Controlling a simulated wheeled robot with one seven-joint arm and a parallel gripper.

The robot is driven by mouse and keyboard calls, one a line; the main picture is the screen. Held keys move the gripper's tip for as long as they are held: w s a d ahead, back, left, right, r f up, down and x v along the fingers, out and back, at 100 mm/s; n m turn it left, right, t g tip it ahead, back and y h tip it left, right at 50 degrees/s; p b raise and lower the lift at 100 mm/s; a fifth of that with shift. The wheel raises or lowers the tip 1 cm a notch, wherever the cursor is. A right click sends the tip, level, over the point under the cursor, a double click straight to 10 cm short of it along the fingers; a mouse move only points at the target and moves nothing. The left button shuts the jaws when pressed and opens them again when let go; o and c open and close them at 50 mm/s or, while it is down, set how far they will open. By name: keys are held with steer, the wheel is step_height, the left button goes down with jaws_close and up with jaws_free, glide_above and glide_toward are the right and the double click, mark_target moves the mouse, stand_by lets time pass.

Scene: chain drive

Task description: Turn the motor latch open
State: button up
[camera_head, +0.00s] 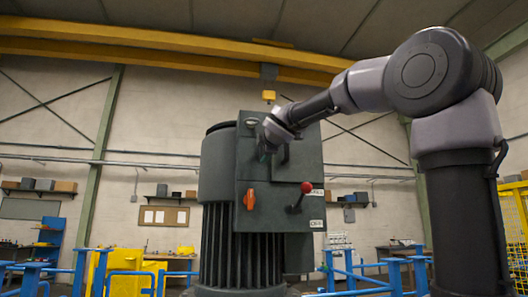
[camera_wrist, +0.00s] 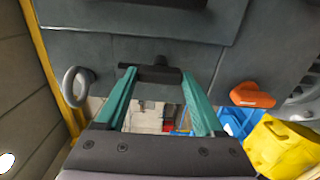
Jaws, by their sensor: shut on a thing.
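The motor (camera_head: 218,172) is a large dark grey ribbed machine with a flat grey control box on its front. The latch (camera_wrist: 158,73) is a small black T-shaped handle on the box face, seen in the wrist view. Its crossbar lies between the tips of my gripper's two teal fingers (camera_wrist: 157,72), roughly level in that view. My gripper is shut on it. In the head view my gripper (camera_head: 264,151) is at the upper part of the box and hides the latch.
An orange knob (camera_head: 250,199) sits below my gripper; it also shows in the wrist view (camera_wrist: 252,96). A red-balled lever (camera_head: 304,189) stands to the lower right. A grey ring (camera_wrist: 78,86) is left of the latch in the wrist view. Blue railings (camera_head: 130,272) stand around.

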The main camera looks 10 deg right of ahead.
steer(key=shift+f, duration=0.1)
steer(key=o, duration=1.4)
steer(key=s, duration=1)
steer(key=shift+s, duration=0.4)
